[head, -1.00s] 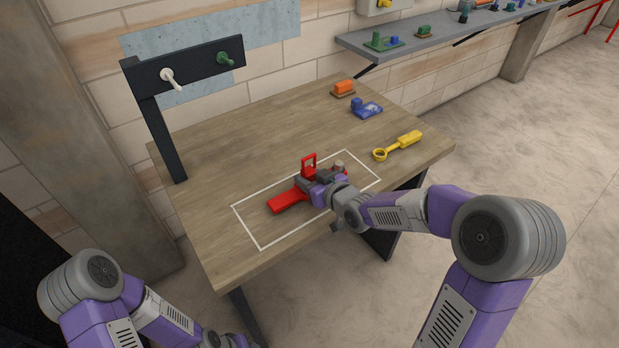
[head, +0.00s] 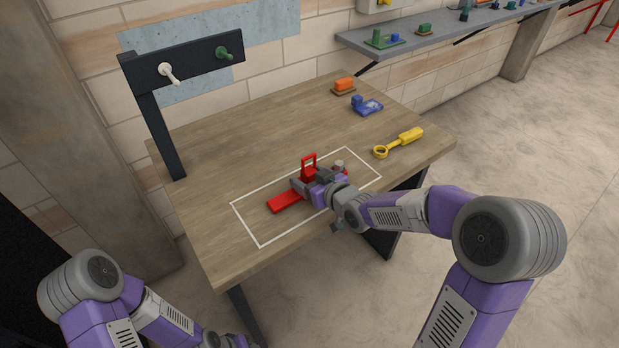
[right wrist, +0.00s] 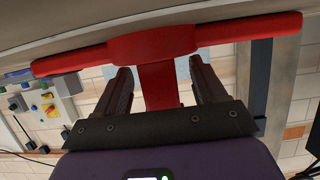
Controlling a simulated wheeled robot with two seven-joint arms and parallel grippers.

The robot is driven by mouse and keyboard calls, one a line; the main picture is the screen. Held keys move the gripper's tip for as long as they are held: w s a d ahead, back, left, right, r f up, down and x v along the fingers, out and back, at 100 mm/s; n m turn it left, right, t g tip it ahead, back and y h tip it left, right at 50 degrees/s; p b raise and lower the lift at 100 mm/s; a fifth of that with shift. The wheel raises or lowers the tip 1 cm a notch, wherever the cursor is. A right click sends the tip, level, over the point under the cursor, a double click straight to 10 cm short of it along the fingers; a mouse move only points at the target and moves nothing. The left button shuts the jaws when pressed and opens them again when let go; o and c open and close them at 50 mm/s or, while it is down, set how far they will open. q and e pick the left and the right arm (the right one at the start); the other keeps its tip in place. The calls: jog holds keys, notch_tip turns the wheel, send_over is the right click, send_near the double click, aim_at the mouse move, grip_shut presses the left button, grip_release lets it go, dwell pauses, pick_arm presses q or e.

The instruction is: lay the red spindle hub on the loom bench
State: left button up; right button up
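The red spindle hub (head: 287,201) lies on the wooden loom bench (head: 240,133), inside a white outlined rectangle. Its long bar rests along the bench top and a red upright loop stands up from it. My right gripper (head: 306,179) is at the hub, low over the bench, and covers part of it. In the right wrist view, the hub's red stem (right wrist: 160,87) stands between the two dark fingers (right wrist: 165,85), with a gap on each side. The gripper is open around it. My left arm shows at the lower left, but its gripper is out of sight.
A black post with a peg bar (head: 195,64) stands at the left. The back middle is clear.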

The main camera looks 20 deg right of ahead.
jog(key=shift+f, duration=0.1)
jog(key=p+v, duration=0.2)
jog(key=v, duration=0.5)
jog(key=shift+s+r, duration=0.2)
jog(key=shift+s, duration=0.05)
